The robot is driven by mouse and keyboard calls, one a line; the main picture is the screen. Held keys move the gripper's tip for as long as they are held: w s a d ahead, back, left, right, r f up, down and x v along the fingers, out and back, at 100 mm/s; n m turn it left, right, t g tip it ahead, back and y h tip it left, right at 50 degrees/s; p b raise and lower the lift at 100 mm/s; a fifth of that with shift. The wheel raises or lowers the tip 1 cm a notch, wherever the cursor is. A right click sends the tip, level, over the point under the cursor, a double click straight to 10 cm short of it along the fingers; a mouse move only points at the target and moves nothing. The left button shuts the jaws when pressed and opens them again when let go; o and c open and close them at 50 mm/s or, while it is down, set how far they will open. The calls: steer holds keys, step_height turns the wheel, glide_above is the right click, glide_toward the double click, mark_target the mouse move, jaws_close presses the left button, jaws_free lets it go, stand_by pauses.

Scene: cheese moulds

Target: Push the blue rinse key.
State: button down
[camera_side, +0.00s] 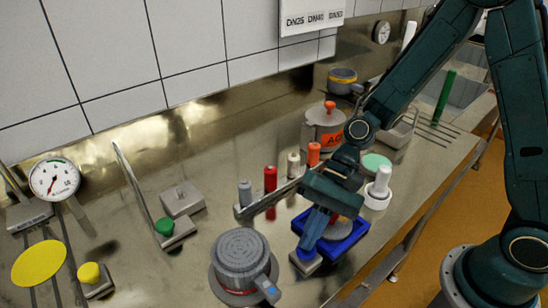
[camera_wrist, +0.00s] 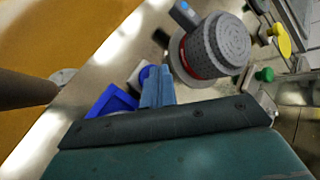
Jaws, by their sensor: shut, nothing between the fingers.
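The blue rinse key (camera_side: 305,255) sits on a small grey block at the front of the counter, beside the left corner of a blue tray. In the wrist view the blue key (camera_wrist: 146,74) shows just left of my fingertips, partly hidden by them. My gripper (camera_side: 308,243) points down at the key, its fingers shut and empty, tips at or just over the key's top. It also shows in the wrist view (camera_wrist: 157,70). I cannot tell whether the tips touch the key or whether it is pressed.
The blue tray (camera_side: 349,246) stands right beside the block. A grey perforated mould (camera_side: 241,250) with a blue-marked handle stands close on the left. A green knob (camera_side: 165,227) and a yellow knob (camera_side: 89,273) are further left. Several coloured pegs (camera_side: 270,179) stand behind my gripper.

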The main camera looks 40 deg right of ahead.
steer(key=shift+r, duration=0.85)
steer(key=shift+r, duration=2.85)
steer(key=shift+d, duration=0.1)
steer(key=s+d+r+n+t+h, duration=0.3)
steer(key=s+d+r+h, duration=0.1)
steer(key=d, duration=0.5)
steer(key=s+d+r+n+t+h, duration=0.3)
steer(key=s+d+r+t+h, duration=0.1)
steer(key=d, duration=0.6)
step_height(320, 180, up, 2)
steer(key=shift+s+r+n+t+h, duration=0.25)
steer(key=shift+s+h, duration=0.25)
steer(key=shift+s, duration=0.55)
